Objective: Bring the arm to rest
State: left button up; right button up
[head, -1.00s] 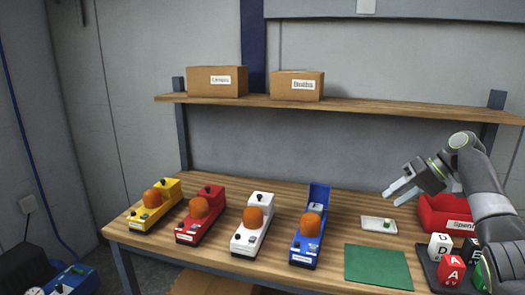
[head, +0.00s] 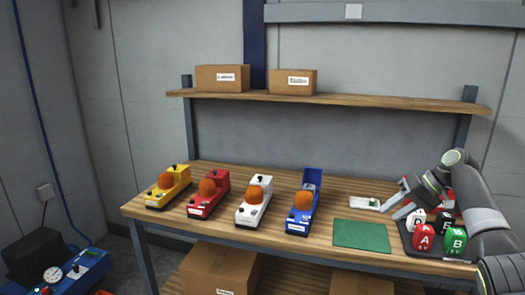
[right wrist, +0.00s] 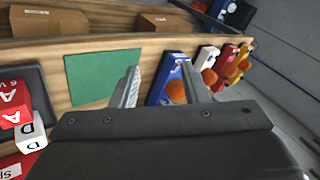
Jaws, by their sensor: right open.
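My right gripper (head: 391,208) is open and empty above the right part of the workbench (head: 330,207). In the head view it is just left of the lettered cubes and in front of the red bin. Its two fingers also show apart in the right wrist view (right wrist: 160,75), with nothing between them. My right arm comes in from the right edge and bends at a raised elbow. My left gripper is not in view.
Yellow (head: 168,187), red (head: 208,195), white (head: 254,203) and blue (head: 303,210) devices with orange domes stand on the bench. A green mat (head: 361,235) lies bare. Lettered cubes (head: 423,237) sit on a dark tray. Cardboard boxes (head: 222,78) stand on the upper shelf.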

jog(key=s+d+f+m+h, duration=0.1)
jog(key=s+f+h, duration=0.1)
jog(key=f, duration=1.2)
jog(key=s+d+f+m+h, duration=0.1)
jog(key=s+f+m, duration=0.1)
jog(key=f, duration=1.2)
jog(key=s+d+f+g+h, duration=0.1)
jog(key=s+f+h, duration=0.1)
jog(key=s+f, duration=0.65)
jog(key=s+d+f+h, duration=0.1)
jog(key=s+f, duration=0.5)
jog(key=f, duration=0.6)
jog(key=s+a+f+g+h, duration=0.1)
jog(key=s+f, duration=0.6)
jog(key=s, duration=0.4)
jog(key=s+a+f+h, duration=0.1)
jog(key=s+f, duration=0.7)
jog(key=s, duration=0.3)
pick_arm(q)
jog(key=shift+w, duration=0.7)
pick_arm(e)
jog(key=s+a+f+n, duration=0.1)
jog(key=s+a+f, duration=0.1)
jog(key=s, duration=0.9)
jog(key=s+a+f, duration=0.2)
jog(key=s+a, duration=0.3)
jog(key=s, duration=0.5)
jog(key=shift+s+f+n, duration=0.15)
jog(key=shift+s+n, duration=0.25)
